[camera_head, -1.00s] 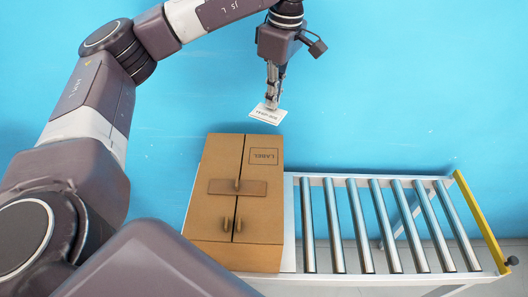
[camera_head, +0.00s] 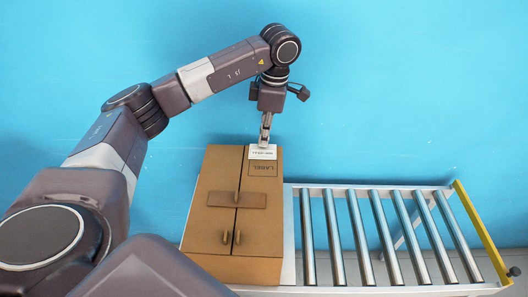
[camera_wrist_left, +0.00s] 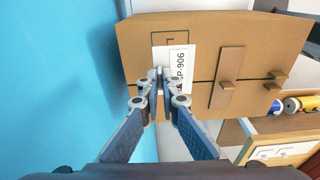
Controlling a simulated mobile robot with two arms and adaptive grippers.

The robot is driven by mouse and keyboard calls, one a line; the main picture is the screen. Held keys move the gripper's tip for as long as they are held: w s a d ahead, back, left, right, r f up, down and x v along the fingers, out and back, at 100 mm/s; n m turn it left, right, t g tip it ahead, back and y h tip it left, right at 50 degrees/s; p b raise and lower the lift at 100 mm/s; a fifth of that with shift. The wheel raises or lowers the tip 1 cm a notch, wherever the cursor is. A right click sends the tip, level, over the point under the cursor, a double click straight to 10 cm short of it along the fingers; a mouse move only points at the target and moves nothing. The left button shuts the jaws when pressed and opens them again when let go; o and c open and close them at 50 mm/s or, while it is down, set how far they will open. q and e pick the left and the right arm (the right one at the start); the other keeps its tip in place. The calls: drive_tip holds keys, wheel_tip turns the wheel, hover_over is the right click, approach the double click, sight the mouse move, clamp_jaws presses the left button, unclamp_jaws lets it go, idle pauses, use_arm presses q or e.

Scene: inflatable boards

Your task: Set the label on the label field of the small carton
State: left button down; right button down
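The small carton (camera_head: 222,228) is a brown box at the left end of the roller conveyor. Its label field (camera_head: 265,170), an outlined rectangle marked LABEL, lies on the top near the far right corner. My left gripper (camera_head: 264,144) is shut on the white label (camera_head: 263,153), which overlaps the far part of the field. In the left wrist view the fingertips (camera_wrist_left: 160,78) pinch one edge of the label (camera_wrist_left: 179,68), and part of the field's outline (camera_wrist_left: 172,38) shows beside it. I cannot tell whether the label touches the carton. My right gripper is not in view.
The roller conveyor (camera_head: 350,187) with a yellow end bar (camera_head: 482,232) extends right of the carton. Its rollers are bare. Brown tabs (camera_head: 237,199) stand up from the carton top. The wrist view shows a wooden drawer unit (camera_wrist_left: 262,132) and a yellow cylinder (camera_wrist_left: 300,104) beyond the carton.

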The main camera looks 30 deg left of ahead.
sight(264, 163)
use_arm(q)
drive_tip(key=shift+f, duration=0.95)
wheel_tip(264, 163, down, 4)
drive_tip(key=shift+f+p, duration=0.1)
drive_tip(key=shift+p, duration=0.55)
drive_tip(key=shift+f, duration=0.15)
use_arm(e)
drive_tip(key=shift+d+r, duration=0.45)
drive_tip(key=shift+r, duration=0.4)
use_arm(q)
drive_tip(key=shift+f, duration=0.2)
drive_tip(key=c, duration=2.2)
unclamp_jaws()
drive_tip(key=shift+o, duration=0.2)
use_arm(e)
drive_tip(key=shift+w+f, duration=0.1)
use_arm(q)
drive_tip(key=shift+r, duration=0.2)
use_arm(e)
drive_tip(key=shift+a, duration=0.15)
